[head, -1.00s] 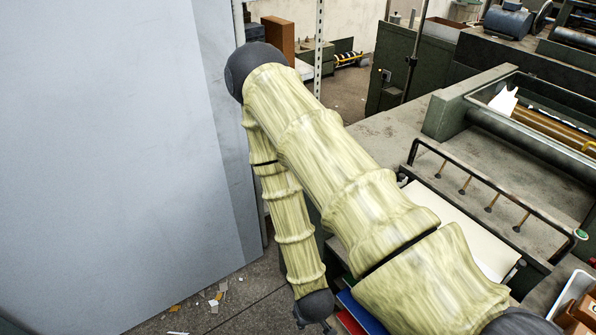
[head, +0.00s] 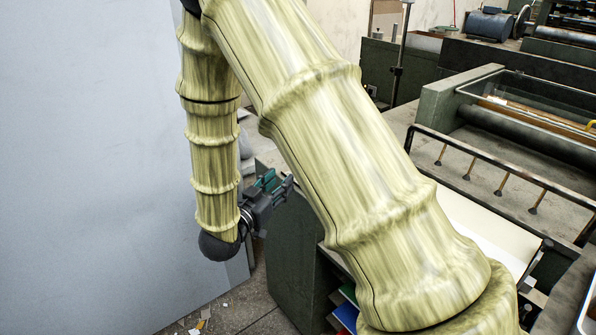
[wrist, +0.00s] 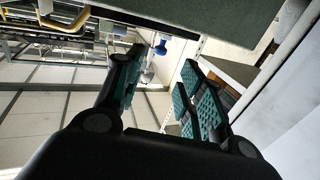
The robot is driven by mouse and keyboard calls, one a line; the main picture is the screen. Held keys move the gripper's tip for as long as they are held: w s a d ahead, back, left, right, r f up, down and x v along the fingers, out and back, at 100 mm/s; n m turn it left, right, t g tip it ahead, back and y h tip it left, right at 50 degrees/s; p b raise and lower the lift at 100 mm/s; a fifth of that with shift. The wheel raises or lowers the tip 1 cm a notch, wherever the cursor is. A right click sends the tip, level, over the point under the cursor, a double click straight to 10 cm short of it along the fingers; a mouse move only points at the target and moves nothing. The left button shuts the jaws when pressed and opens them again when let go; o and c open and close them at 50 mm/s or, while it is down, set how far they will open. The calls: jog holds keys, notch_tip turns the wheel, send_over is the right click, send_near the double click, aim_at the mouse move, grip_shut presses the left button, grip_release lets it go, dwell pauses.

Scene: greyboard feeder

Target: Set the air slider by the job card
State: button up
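My gripper (head: 274,188) shows in the head view at the end of my covered arm, beside the dark green side of the feeder (head: 290,260). In the wrist view its two teal-padded fingers stand apart with nothing between them, so the gripper (wrist: 158,82) is open. A small blue and white part (wrist: 160,47) shows beyond the fingers; I cannot tell whether it belongs to the air slider. I cannot make out the air slider or the job card in either view. My arm hides much of the feeder's near side.
A dark rail with several suckers (head: 500,172) spans the feeder above a pale board (head: 485,235). Coloured sheets (head: 346,315) sit in a low opening beneath my arm. A large grey-blue panel (head: 90,150) fills the left. Scraps litter the floor (head: 265,318).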

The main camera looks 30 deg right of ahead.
jog(key=p+x, duration=0.1)
jog(key=x, duration=0.9)
jog(key=shift+w+d, duration=0.1)
jog(key=shift+d, duration=0.15)
grip_shut()
